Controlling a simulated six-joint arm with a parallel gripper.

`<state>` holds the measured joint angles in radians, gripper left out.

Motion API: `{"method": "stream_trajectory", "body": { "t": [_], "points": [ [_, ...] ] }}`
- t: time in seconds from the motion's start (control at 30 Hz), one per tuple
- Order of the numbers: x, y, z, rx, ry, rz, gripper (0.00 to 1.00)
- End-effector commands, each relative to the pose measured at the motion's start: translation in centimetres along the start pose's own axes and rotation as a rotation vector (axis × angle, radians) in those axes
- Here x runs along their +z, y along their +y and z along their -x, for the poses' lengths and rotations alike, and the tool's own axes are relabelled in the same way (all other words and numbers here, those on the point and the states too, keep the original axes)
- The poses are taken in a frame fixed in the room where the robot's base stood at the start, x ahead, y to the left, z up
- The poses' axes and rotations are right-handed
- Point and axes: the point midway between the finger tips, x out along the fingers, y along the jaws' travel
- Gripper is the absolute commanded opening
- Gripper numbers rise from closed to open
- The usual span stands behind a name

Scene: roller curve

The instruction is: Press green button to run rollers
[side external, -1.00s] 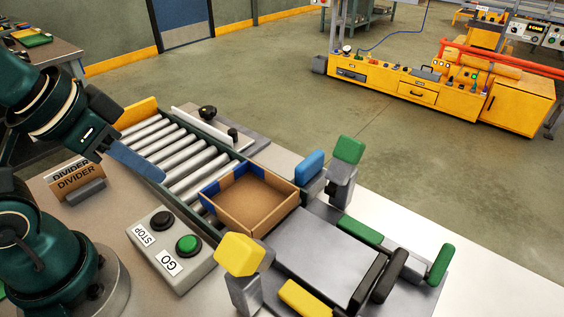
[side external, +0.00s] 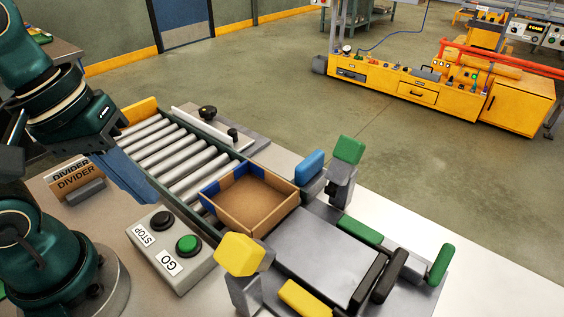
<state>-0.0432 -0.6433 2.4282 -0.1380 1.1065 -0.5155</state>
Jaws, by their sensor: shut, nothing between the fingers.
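The green button (side external: 187,244) sits on a grey control box (side external: 190,272) beside a label reading GO. A black button (side external: 162,220) is on the same box beside a label reading STOP. My gripper (side external: 146,198) has blue fingers that are shut and empty. It points down toward the table, above and left of the box in the picture, near the STOP end and apart from the green button. The rollers (side external: 172,150) form a silver conveyor behind the box. An open cardboard box (side external: 262,217) with a blue corner sits at the rollers' near end.
A cardboard divider (side external: 75,177) stands in a grey holder left of my gripper. A yellow pad (side external: 238,254), a blue pad (side external: 310,165) and green pads surround the grey plate (side external: 325,255) to the right. The space directly above the green button is clear.

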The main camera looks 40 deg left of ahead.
Motion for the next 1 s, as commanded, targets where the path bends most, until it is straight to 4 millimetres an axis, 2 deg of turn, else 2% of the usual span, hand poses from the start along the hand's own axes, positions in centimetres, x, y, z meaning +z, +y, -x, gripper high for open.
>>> {"method": "stream_trajectory", "body": {
  "t": [0.1, 0.2, 0.4, 0.5, 0.7, 1.0],
  "points": [
    [0.9, 0.4, -0.1, -0.053, -0.178, 0.349, 0.0],
    [1.4, 0.9, 0.0, -0.111, -0.318, 0.624, 0.0],
    [1.0, 2.1, 0.4, -0.244, -0.569, 1.083, 0.0],
    [0.2, 2.6, 0.4, -0.298, -0.673, 1.249, 0.0],
    [-1.4, 2.5, -0.1, -0.34, -0.797, 1.407, 0.0],
    [-2.0, 1.9, -0.7, -0.351, -0.826, 1.459, 0.0]
  ]
}}
